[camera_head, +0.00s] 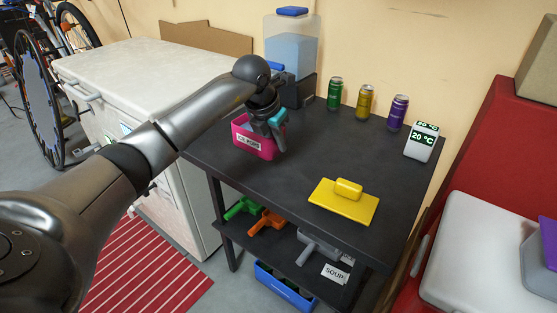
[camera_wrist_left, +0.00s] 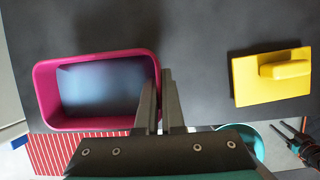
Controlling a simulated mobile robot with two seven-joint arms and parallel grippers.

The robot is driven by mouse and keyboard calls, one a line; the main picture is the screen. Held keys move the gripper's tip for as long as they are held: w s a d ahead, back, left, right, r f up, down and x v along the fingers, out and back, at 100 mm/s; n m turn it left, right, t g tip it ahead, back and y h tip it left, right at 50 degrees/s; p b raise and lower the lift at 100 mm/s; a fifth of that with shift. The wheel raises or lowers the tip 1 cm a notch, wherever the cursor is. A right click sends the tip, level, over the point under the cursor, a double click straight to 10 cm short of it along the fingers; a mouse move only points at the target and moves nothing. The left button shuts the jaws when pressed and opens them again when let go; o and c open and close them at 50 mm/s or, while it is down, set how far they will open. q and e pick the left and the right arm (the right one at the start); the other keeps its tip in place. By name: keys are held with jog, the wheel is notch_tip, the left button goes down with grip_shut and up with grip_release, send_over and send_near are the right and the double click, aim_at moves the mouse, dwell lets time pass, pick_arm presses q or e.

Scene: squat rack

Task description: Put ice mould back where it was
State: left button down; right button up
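A pink open box (camera_head: 242,135) with a white label, whose text I cannot read for certain, is at the left part of the dark table; I take it as the ice mould. In the left wrist view the pink box (camera_wrist_left: 40,95) shows a bluish-grey inside. My left gripper (camera_head: 272,133) is at the box's right side. In the left wrist view its two fingers (camera_wrist_left: 162,85) are close together, with the box's right wall seemingly between them. Whether the box touches the table is hard to tell.
A yellow block with a handle (camera_head: 330,205) lies on the table (camera_head: 300,160). Several cans, including a purple one (camera_head: 398,112), a white temperature display (camera_head: 421,142) and a water dispenser (camera_head: 290,45) stand along the back. A white chest freezer (camera_head: 150,70) is left. The table's middle is clear.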

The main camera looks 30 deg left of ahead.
aim_at(278, 155)
pick_arm(q)
jog(key=shift+f, duration=0.7)
jog(key=shift+f+b, duration=0.65)
jog(key=shift+f, duration=0.75)
pick_arm(e)
jog(key=shift+w+a+r, duration=0.15)
jog(key=shift+w+r, duration=0.25)
jog(key=shift+r, duration=0.3)
jog(key=shift+w+a+r, duration=0.15)
jog(key=shift+w+r, duration=0.2)
jog(key=shift+r, duration=0.35)
pick_arm(q)
jog(key=shift+f, duration=0.1)
jog(key=c, duration=1.4)
grip_release()
jog(key=shift+f, duration=0.1)
jog(key=shift+c, duration=0.2)
jog(key=o, duration=0.4)
pick_arm(e)
jog(key=shift+w+r, duration=0.1)
jog(key=shift+r, duration=0.05)
